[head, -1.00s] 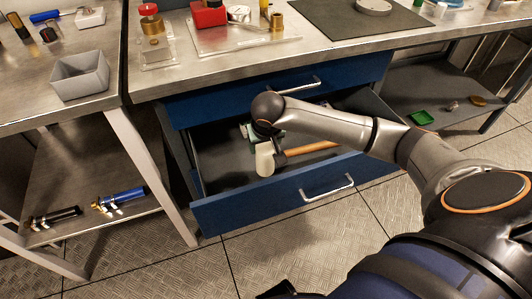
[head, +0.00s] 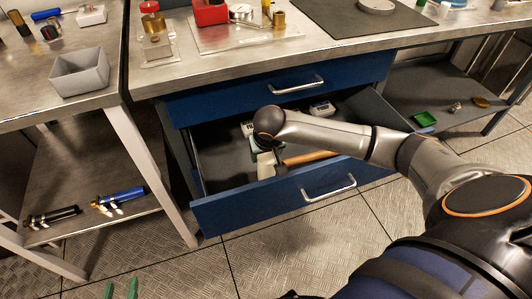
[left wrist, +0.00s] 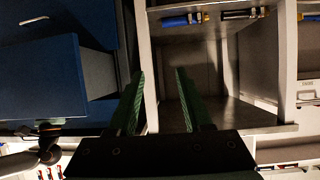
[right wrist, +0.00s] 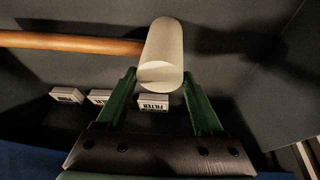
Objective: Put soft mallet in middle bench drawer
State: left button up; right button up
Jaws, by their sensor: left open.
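The soft mallet, with a pale cylindrical head (head: 265,165) and a wooden handle (head: 310,158), lies low inside the open lower drawer (head: 235,211) of the middle bench. My right gripper (right wrist: 159,74) reaches down into the drawer. In the right wrist view its green fingers are apart, with the near end of the mallet head (right wrist: 165,45) between or just beyond their tips; contact is unclear. The handle (right wrist: 70,42) extends left there. My left gripper (head: 120,290) is open and empty, low over the floor at the left; its fingers also show in the left wrist view (left wrist: 160,74).
Small white boxes (head: 322,108) lie at the drawer's back; one reads FILTER (right wrist: 153,102). The blue upper drawer (head: 285,87) is shut. A left bench holds a grey bin (head: 80,73), with blue and black tools (head: 120,199) on its shelf. The floor before the drawer is clear.

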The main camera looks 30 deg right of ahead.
jog(key=o, duration=0.4)
jog(key=shift+r, duration=0.1)
jog(key=shift+r, duration=0.2)
jog(key=p+v, duration=0.1)
jog(key=v, duration=0.1)
jog(key=shift+s+r, duration=0.1)
jog(key=shift+r, duration=0.15)
jog(key=p+v, duration=0.1)
jog(key=v, duration=0.2)
jog(key=shift+a+r, duration=0.1)
jog(key=shift+r, duration=0.25)
pick_arm(q)
jog(key=s+f+g+p, duration=0.1)
jog(key=s+f+g, duration=0.2)
jog(key=s+f, duration=0.1)
jog(key=shift+s+d+f+n+p, duration=0.2)
jog(key=shift+s+d+n+p, duration=0.15)
jog(key=shift+n+p, duration=0.05)
pick_arm(e)
jog(key=shift+v, duration=2.75)
jog(key=shift+s, duration=0.15)
